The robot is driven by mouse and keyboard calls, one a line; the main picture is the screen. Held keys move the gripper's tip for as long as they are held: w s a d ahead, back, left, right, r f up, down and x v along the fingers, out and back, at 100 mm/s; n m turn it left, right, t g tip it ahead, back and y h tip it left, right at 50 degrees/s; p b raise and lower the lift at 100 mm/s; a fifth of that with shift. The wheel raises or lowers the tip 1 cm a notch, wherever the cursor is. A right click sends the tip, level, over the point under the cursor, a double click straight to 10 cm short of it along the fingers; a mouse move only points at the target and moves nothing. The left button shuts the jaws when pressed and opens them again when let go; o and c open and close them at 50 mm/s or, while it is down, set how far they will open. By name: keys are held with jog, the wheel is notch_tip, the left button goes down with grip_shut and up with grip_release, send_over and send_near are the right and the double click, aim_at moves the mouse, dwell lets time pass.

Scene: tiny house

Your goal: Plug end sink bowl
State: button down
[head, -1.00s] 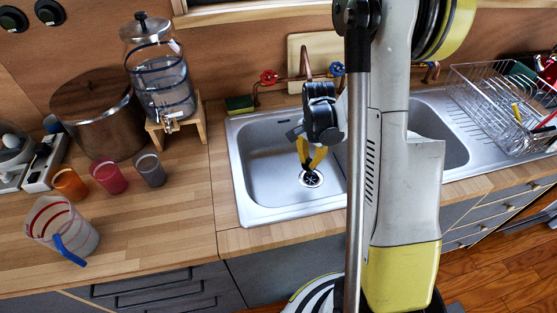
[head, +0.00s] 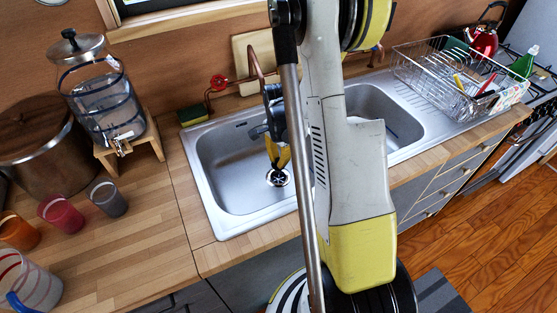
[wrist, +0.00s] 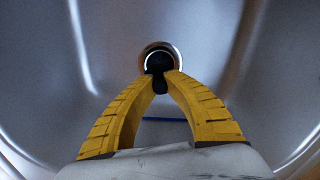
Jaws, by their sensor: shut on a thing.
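The metal sink bowl (head: 235,185) is the left one of two, and my gripper (head: 277,164) points down inside it. In the wrist view my gripper's yellow fingertips (wrist: 160,79) are shut on a small black plug (wrist: 158,86). The drain (head: 278,179) in the bowl's floor has a bright metal ring, and it also shows in the wrist view (wrist: 178,53) just beyond the fingertips. The plug overlaps the drain's dark middle in the wrist view. I cannot tell whether it touches or sits in the drain. In the head view the plug is hard to make out.
A copper faucet (head: 256,60) rises behind the bowl. A sponge (head: 192,116) lies at the back left corner. A wire dish rack (head: 440,85) stands on the right. A glass dispenser (head: 100,95) and several cups are on the left counter.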

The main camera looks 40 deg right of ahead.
aim_at(278, 159)
jog(key=shift+f+b, duration=1.8)
jog(key=shift+f, duration=0.5)
jog(key=shift+f+b, duration=1.3)
jog(key=shift+b, duration=0.35)
jog(key=c, duration=1.4)
grip_release()
jog(key=shift+r, duration=0.1)
notch_tip(278, 159, up, 12)
